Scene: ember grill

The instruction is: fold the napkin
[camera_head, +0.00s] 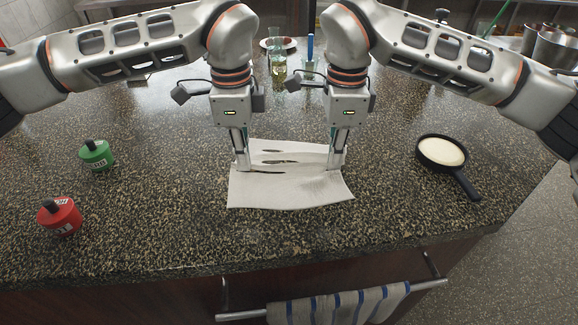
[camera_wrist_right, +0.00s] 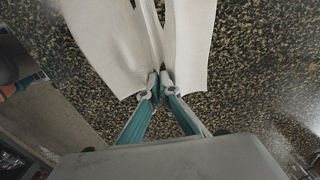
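The off-white napkin (camera_head: 290,190) lies on the speckled counter below both arms, with creases and dark gaps across its far half. My left gripper (camera_head: 242,166) points down at the napkin's left edge, its fingers close together on the cloth. My right gripper (camera_head: 336,166) points down at the napkin's right edge. In the right wrist view the right fingertips (camera_wrist_right: 158,80) meet on a raised ridge of the napkin (camera_wrist_right: 110,45), with cloth on both sides. The fingers hide small parts of the cloth's edges.
A black pan (camera_head: 443,152) with pale contents sits to the right. A glass bottle (camera_head: 278,66) is behind the grippers. A striped towel (camera_head: 340,304) hangs on the front rail. Counter before the napkin is clear.

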